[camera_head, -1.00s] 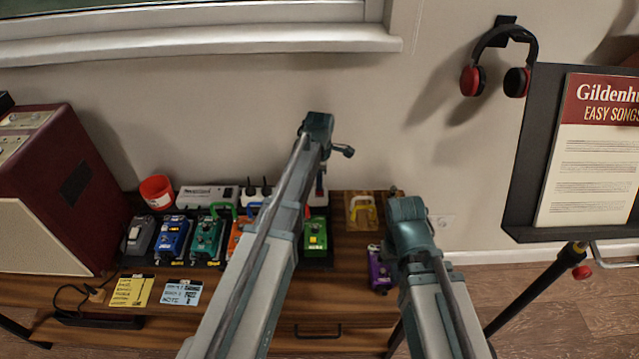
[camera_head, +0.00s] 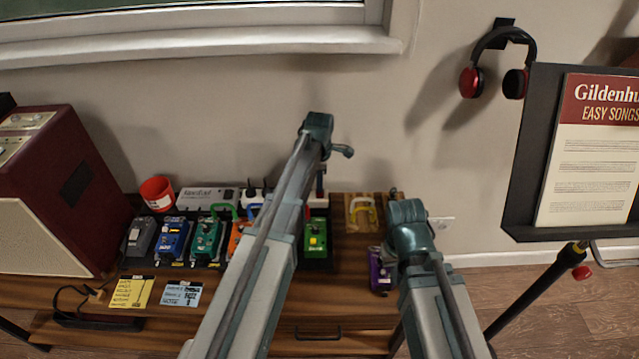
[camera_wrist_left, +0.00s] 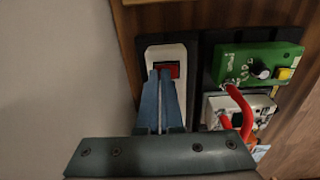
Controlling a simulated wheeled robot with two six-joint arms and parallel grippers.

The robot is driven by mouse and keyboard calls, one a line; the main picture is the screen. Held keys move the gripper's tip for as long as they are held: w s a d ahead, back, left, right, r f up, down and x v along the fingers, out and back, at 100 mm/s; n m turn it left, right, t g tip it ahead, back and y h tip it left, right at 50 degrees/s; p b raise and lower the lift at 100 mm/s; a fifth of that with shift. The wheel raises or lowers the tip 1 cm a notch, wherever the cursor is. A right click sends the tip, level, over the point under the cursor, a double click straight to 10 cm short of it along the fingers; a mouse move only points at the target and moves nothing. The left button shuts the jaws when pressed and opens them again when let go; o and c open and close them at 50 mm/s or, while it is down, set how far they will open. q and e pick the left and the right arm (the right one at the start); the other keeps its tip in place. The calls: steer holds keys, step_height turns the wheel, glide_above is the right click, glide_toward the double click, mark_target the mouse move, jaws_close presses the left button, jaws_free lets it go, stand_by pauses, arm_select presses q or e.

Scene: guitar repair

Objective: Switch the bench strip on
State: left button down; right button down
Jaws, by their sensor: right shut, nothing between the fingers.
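The bench strip (camera_head: 208,197) is a white power strip behind the pedals, with black plugs in it and its middle partly hidden by my left arm. In the left wrist view its white end (camera_wrist_left: 152,54) holds a red rocker switch (camera_wrist_left: 172,70) in a dark frame. My left gripper (camera_wrist_left: 163,74) has its two fingers together, pointing at the switch and covering its lower left part. I cannot tell whether the tips touch it. In the head view the switch is mostly hidden behind my left arm. My right arm shows there, but its gripper is hidden.
A green pedal (camera_head: 315,237) with red cables stands close to the strip's switch end. Blue (camera_head: 173,238) and teal (camera_head: 207,238) pedals stand left of my arm. A red cup (camera_head: 157,191) and amplifier (camera_head: 75,190) are left.

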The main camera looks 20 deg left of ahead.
arm_select(q)
steer(key=shift+f, duration=0.3)
arm_select(e)
steer(key=shift+f, duration=0.3)
